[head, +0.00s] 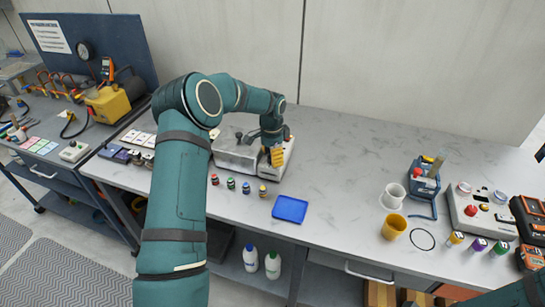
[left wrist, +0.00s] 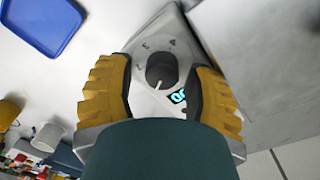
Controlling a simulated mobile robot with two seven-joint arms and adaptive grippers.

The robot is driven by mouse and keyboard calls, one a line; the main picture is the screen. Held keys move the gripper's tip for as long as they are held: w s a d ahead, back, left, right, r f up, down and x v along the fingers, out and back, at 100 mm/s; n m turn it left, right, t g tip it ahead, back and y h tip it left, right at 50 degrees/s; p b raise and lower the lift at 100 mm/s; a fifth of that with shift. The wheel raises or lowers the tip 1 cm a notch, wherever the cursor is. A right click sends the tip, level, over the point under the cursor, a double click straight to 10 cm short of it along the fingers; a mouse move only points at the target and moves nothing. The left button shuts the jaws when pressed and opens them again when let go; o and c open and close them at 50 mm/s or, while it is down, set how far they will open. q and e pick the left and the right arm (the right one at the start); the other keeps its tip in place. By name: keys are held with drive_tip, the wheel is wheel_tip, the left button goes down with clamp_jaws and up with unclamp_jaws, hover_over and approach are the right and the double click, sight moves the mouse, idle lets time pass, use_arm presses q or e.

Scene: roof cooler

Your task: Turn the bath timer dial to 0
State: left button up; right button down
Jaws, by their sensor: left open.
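The bath is a grey metal box (head: 232,160) on the bench in the head view, with a lighter control end under my left gripper (head: 274,156). In the left wrist view the timer dial (left wrist: 161,70) is a dark round knob on a grey panel. A white pointer line on it points toward the bottom of the picture, and small marks sit around its upper side. A lit cyan display (left wrist: 178,97) is partly hidden by a finger. My left gripper (left wrist: 159,74) is open, its yellow fingers on either side of the dial. Contact cannot be told. My right gripper is out of view.
A blue tray (head: 290,209) and several small capped jars (head: 230,184) stand in front of the bath. A white cup (head: 392,196), a yellow cup (head: 394,227) and a grey device with a red button (head: 478,212) are farther right. The bench middle is clear.

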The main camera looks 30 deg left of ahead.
sight(270, 157)
use_arm(q)
wheel_tip(270, 157, up, 8)
drive_tip(key=shift+a+f, duration=0.1)
drive_tip(key=shift+a, duration=0.05)
idle(0.3)
drive_tip(key=shift+r+m+p, duration=0.35)
drive_tip(key=shift+r+m, duration=0.05)
drive_tip(key=shift+m, duration=0.4)
wheel_tip(270, 157, up, 5)
drive_tip(key=m+p, duration=0.3)
drive_tip(key=m, duration=0.9)
drive_tip(key=shift+t, duration=0.4)
wheel_tip(270, 157, down, 14)
drive_tip(key=shift+s+f, duration=0.1)
drive_tip(key=shift+c, duration=0.2)
clamp_jaws()
